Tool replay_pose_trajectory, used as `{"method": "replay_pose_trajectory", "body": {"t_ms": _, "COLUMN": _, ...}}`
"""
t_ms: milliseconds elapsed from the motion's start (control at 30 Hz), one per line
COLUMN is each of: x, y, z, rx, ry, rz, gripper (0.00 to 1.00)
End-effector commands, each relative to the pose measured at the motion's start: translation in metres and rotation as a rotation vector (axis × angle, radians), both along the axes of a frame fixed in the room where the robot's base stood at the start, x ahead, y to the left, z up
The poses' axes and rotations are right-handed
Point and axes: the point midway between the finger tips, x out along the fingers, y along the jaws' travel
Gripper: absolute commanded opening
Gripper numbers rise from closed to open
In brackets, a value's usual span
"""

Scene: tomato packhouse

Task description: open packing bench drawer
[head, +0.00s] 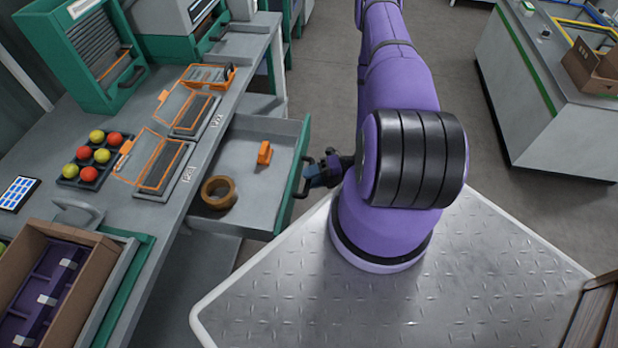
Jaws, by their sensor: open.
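The packing bench drawer (255,130) stands pulled out from the bench (215,135), with its grey inside in plain view. A roll of brown tape (218,193) and a small orange item (264,153) lie in it. The drawer has a green front (291,185) with a dark handle on its outer side. My gripper (310,180) is at the handle, on the outer side of the front. Its jaws are open; they are small and dark here, and I cannot tell whether they touch the handle.
On the bench are a tray of red and yellow tomatoes (91,160), orange-framed units (165,165) and a green cabinet (85,50). A cardboard box (50,285) is at the lower left. A grey counter (540,100) stands at right, with clear floor (325,75) between.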

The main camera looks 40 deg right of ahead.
Motion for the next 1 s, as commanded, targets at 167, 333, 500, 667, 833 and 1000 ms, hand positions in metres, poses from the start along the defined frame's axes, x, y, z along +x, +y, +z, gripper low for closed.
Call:
{"method": "replay_pose_trajectory", "body": {"t_ms": 167, "x": -0.015, "y": -0.025, "z": 0.005, "rx": -0.003, "ry": 0.001, "rz": -0.004, "gripper": 0.43}}
{"method": "replay_pose_trajectory", "body": {"t_ms": 333, "x": -0.031, "y": -0.053, "z": 0.011, "rx": -0.004, "ry": -0.001, "rz": -0.003, "gripper": 0.43}}
{"method": "replay_pose_trajectory", "body": {"t_ms": 500, "x": -0.044, "y": -0.073, "z": 0.015, "rx": -0.002, "ry": 0.001, "rz": -0.003, "gripper": 0.43}}
{"method": "replay_pose_trajectory", "body": {"t_ms": 667, "x": -0.050, "y": -0.083, "z": 0.017, "rx": -0.001, "ry": 0.000, "rz": -0.002, "gripper": 0.43}}
{"method": "replay_pose_trajectory", "body": {"t_ms": 833, "x": -0.051, "y": -0.085, "z": 0.018, "rx": -0.002, "ry": 0.002, "rz": -0.002, "gripper": 0.43}}
{"method": "replay_pose_trajectory", "body": {"t_ms": 1000, "x": -0.051, "y": -0.085, "z": 0.018, "rx": -0.001, "ry": 0.002, "rz": -0.001, "gripper": 0.43}}
